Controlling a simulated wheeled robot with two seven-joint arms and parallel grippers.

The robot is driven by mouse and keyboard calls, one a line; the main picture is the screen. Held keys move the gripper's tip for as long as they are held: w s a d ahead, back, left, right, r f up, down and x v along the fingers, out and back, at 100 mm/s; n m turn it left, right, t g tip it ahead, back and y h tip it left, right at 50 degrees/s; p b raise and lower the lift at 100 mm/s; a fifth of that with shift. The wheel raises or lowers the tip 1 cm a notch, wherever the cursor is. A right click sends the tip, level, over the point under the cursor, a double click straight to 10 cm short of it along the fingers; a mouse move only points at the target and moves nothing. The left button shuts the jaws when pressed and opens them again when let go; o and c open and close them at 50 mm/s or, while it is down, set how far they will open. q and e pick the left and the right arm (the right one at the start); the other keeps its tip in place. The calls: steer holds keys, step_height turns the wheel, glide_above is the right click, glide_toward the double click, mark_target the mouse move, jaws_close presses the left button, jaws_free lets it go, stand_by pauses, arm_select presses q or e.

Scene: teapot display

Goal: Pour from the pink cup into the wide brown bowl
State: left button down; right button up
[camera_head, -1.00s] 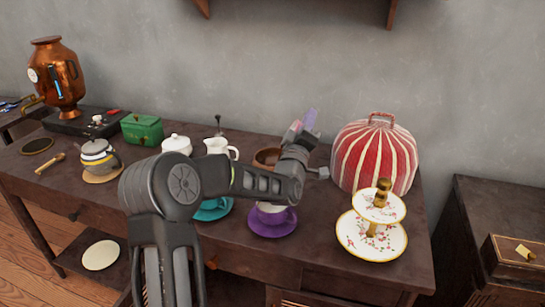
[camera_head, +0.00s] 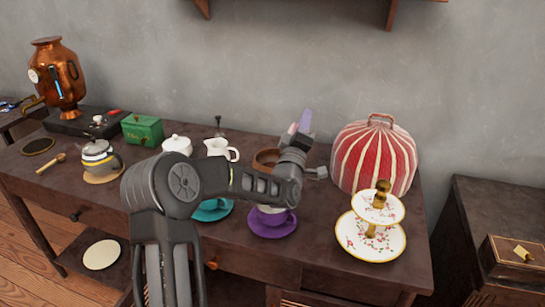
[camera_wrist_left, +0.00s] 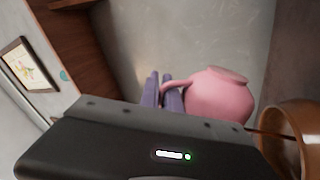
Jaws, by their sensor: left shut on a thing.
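The pink cup (camera_wrist_left: 222,98) hangs from my left gripper (camera_wrist_left: 162,90), whose purple fingers are shut on its handle in the left wrist view. In the head view only a sliver of pink shows beside my left gripper (camera_head: 304,122), which is raised above the table. The wide brown bowl (camera_head: 266,157) stands on the table just behind and left of the wrist, partly hidden by it. The bowl (camera_wrist_left: 296,122) also shows at the right edge of the wrist view, close to the cup. I cannot tell the cup's exact tilt or contents. My right gripper is out of view.
A red striped tea cosy (camera_head: 374,158) and a tiered cake stand (camera_head: 371,241) stand right of the arm. A white jug (camera_head: 217,147) stands left of the bowl. Purple (camera_head: 272,228) and teal (camera_head: 213,213) saucers lie in front, partly behind my arm.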

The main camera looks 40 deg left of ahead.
arm_select(q)
steer(key=shift+s+a+r+n+y+p, duration=0.25)
steer(key=shift+a+r+n+y+p, duration=0.2)
steer(key=shift+n+p, duration=0.3)
steer(key=s+a+n+b, duration=0.1)
steer(key=a+n+y+b, duration=0.1)
steer(key=a+n+b, duration=0.1)
steer(key=shift+s+b, duration=0.3)
steer(key=shift+s, duration=0.05)
steer(key=shift+a+n+y+b, duration=0.1)
steer(key=shift+n+y+b, duration=0.15)
steer(key=shift+n+b, duration=0.1)
steer(key=d+m+p, duration=0.1)
steer(key=w+d+m+h+p, duration=0.1)
steer(key=p, duration=0.1)
steer(key=d+m+p, duration=0.1)
steer(key=shift+w+d+r+h+p, duration=0.15)
steer(key=shift+w+d+h+p, duration=0.1)
steer(key=shift+w+h+p, duration=0.1)
steer(key=shift+a+f+b, duration=0.1)
steer(key=shift+f+b, duration=0.1)
steer(key=shift+b, duration=0.1)
